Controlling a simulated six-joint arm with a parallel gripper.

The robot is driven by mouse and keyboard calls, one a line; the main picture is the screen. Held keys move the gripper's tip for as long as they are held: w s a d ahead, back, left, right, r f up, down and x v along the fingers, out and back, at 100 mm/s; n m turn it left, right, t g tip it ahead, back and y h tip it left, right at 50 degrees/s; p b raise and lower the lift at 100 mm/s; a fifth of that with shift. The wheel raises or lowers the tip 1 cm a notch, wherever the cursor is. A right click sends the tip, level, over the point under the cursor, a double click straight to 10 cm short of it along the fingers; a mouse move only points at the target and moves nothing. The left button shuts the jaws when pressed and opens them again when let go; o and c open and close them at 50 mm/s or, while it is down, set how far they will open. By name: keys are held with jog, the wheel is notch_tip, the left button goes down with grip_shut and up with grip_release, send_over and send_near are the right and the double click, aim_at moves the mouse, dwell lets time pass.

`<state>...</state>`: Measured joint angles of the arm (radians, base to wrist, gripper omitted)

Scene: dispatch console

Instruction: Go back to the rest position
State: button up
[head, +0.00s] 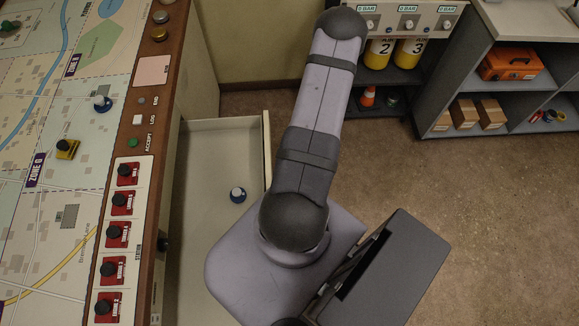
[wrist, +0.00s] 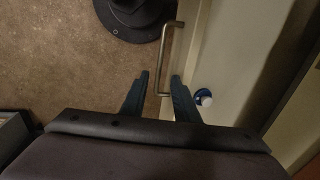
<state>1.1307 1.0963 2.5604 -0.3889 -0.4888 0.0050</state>
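My gripper (wrist: 159,76) shows in the wrist view with its two dark fingers spread apart. It is open. The metal bar handle (wrist: 168,50) of the drawer shows between the fingertips, with gaps beside it, and the fingers do not appear closed on it. I cannot tell how far the handle is from them in depth. In the head view my arm (head: 322,105) bends over the floor just right of the open drawer (head: 267,150). My gripper is hidden in that view.
A blue and white piece (head: 238,195) lies inside the drawer. The console (head: 160,130) with red station buttons and a map stands left. Shelves (head: 500,90) and yellow cylinders (head: 409,53) stand at the back right. The floor (head: 500,210) at right is clear.

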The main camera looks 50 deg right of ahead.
dwell(0.4)
jog(key=w+d+r+m+g+h+b, duration=0.1)
jog(key=w+d+r+m+h+b, duration=0.2)
jog(key=d, duration=0.7)
jog(key=w+r+m+t+b, duration=0.1)
jog(key=w+r+t, duration=0.1)
jog(key=w+r, duration=0.8)
jog(key=w+a+r+n+y+p, duration=0.15)
jog(key=w+a+r+n, duration=0.25)
jog(key=a+r, duration=0.55)
jog(key=s+a+r+n+g+p, duration=0.1)
jog(key=s+a+r+n, duration=0.1)
jog(key=a+n, duration=0.2)
jog(key=s+a+r+n+g+p, duration=0.1)
jog(key=s+a+r+n, duration=0.1)
jog(key=a+n, duration=0.3)
jog(key=s+a, duration=0.1)
jog(key=a, duration=0.2)
jog(key=shift+s+g, duration=0.15)
jog(key=shift+g, duration=0.15)
